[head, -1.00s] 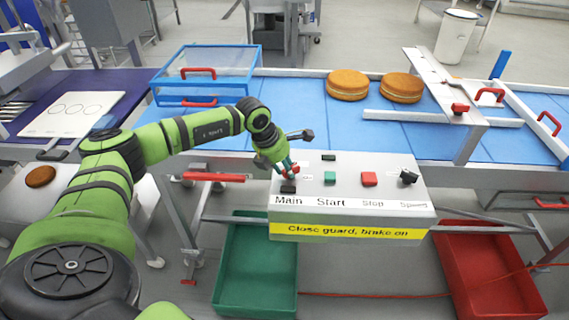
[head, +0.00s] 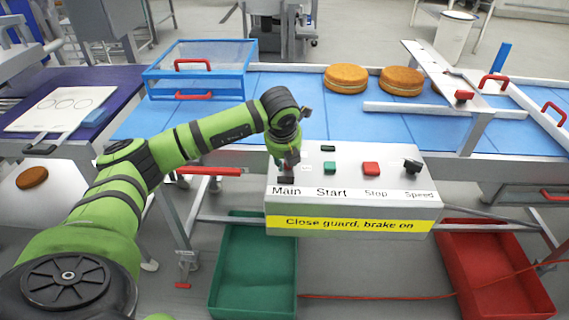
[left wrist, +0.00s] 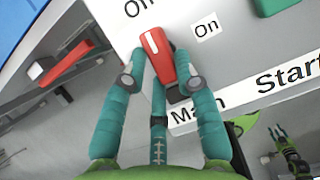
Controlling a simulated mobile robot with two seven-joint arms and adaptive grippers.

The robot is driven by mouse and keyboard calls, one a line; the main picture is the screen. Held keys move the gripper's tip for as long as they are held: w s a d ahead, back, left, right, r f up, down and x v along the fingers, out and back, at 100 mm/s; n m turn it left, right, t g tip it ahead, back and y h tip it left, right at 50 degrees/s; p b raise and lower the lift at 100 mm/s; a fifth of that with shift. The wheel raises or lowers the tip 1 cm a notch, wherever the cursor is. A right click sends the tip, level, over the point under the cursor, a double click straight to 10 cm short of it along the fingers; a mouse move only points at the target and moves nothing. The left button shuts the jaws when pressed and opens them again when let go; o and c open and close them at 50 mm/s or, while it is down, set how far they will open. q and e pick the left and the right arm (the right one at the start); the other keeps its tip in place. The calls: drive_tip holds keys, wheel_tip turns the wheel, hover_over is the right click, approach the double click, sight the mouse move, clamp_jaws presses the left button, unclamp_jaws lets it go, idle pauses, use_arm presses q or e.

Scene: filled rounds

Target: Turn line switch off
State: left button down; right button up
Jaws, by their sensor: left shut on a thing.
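The control panel (head: 340,180) is a grey box with Main, Start, Stop and Speed labels. My left gripper (head: 287,164) is at its left end, above Main. In the left wrist view its teal fingers (left wrist: 152,82) are shut on the red Main switch (left wrist: 157,52), one on each side. The switch's white line points up and left, toward a label cut off by the top edge. An "On" label (left wrist: 207,25) is to its right. A small green arm end with teal fingers (left wrist: 279,131), apparently my right gripper, shows at lower right; its opening is unclear.
A green Start button (head: 330,168), a red Stop button (head: 371,168) and a black Speed knob (head: 412,166) are on the panel. A blue-framed clear guard (head: 200,70) stands at left. Green (head: 254,265) and red (head: 492,275) bins are below.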

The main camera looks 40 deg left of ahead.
use_arm(q)
drive_tip(key=shift+d+n+b, duration=0.1)
drive_tip(key=shift+n+b, duration=0.2)
drive_tip(key=shift+n, duration=0.2)
drive_tip(key=c, duration=0.9)
unclamp_jaws()
drive_tip(key=shift+c, duration=0.2)
drive_tip(key=v, duration=1.2)
drive_tip(key=shift+w+d, duration=0.2)
